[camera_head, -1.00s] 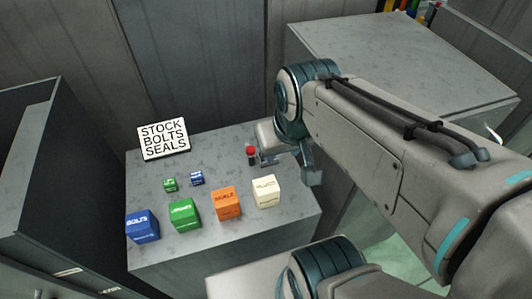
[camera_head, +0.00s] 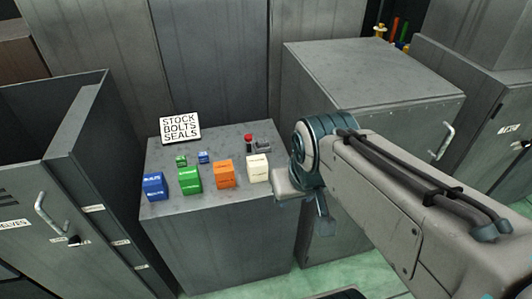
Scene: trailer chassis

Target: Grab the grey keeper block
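A small dark grey block (camera_head: 263,145), which looks like the keeper block, lies at the back right of the grey cabinet top (camera_head: 222,142). It sits just right of a small red-topped piece (camera_head: 248,141). My gripper is at the end of my arm, near the right edge of the cabinet top. My wrist (camera_head: 310,165) hides most of it, and its fingertips cannot be made out. The wrist is to the right of and nearer than the grey block, apart from it in the picture.
Blue (camera_head: 155,187), green (camera_head: 190,180), orange (camera_head: 225,173) and cream (camera_head: 258,168) boxes stand in a front row. Two smaller boxes, green (camera_head: 181,161) and blue (camera_head: 203,157), and a sign (camera_head: 180,128) are behind. A taller cabinet (camera_head: 375,75) stands right.

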